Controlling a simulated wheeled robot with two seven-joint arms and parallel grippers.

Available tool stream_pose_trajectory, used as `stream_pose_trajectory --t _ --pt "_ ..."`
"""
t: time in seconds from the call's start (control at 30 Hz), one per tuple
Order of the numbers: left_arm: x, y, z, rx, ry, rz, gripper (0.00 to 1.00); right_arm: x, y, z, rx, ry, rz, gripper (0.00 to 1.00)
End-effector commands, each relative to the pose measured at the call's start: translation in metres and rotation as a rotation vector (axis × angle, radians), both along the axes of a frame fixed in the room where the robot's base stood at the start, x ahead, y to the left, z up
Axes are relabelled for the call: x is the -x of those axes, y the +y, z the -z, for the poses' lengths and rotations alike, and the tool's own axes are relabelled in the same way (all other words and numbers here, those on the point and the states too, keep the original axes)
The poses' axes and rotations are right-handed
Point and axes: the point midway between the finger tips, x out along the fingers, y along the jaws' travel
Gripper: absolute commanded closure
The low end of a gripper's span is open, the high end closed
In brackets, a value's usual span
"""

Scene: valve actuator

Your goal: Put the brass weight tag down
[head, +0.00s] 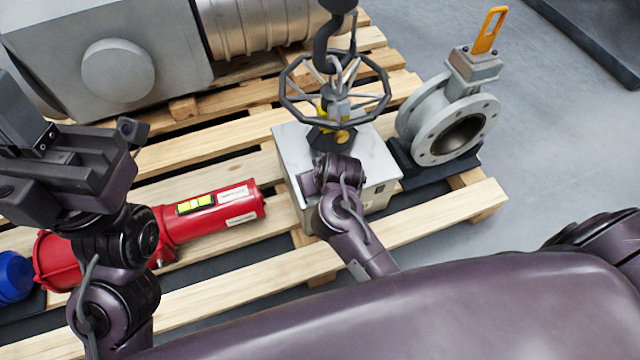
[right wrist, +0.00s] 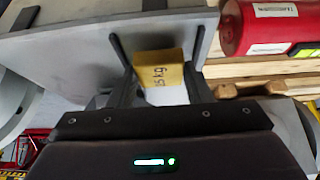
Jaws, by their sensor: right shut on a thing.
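The brass weight tag (right wrist: 162,72) shows in the right wrist view as a small yellow block with dark lettering ending in "kg". It sits between the two fingers of my right gripper (right wrist: 155,60), which is shut on it. In the head view my right gripper (head: 335,138) is over the top of the grey box (head: 292,150), below the spoked handwheel (head: 291,98). A small brass patch shows there, and most of the tag is hidden. My left gripper (head: 30,165) is at the far left, away from the tag; its finger opening is unclear.
A dark hook (head: 328,40) hangs at the handwheel. A red cylinder (head: 215,212) lies left of the box. A grey flanged valve (head: 425,125) with an orange lever (head: 489,30) stands right. All rest on a wooden pallet (head: 450,212). Bare floor (head: 570,130) lies right.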

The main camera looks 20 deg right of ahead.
Motion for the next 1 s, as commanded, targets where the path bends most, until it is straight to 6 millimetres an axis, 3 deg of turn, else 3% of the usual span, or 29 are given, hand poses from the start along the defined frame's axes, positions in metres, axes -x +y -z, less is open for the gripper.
stream_pose_trajectory --t 0.03,0.4,0.43,0.6,0.87,1.0 --pt "0.001 0.0 0.007 0.0 -0.011 0.0 1.0 0.0 0.0 0.012 -0.002 -0.001 0.001 0.8" --pt "0.001 0.0 0.003 -0.001 -0.02 0.0 1.0 0.0 0.0 0.013 0.0 0.0 0.0 0.8" --pt "0.001 0.0 0.003 -0.001 -0.02 0.0 1.0 0.0 0.0 0.013 0.0 0.0 -0.001 0.54" --pt "0.001 0.0 0.003 -0.001 -0.017 0.0 1.0 0.0 0.0 0.012 0.0 0.0 0.0 0.33" --pt "0.001 0.0 0.003 -0.001 -0.015 -0.001 1.0 0.0 0.0 0.012 0.0 0.0 0.0 0.33" --pt "0.0 0.0 -0.005 -0.001 -0.014 -0.002 1.0 0.004 0.0 0.0 0.001 -0.001 0.0 0.33"
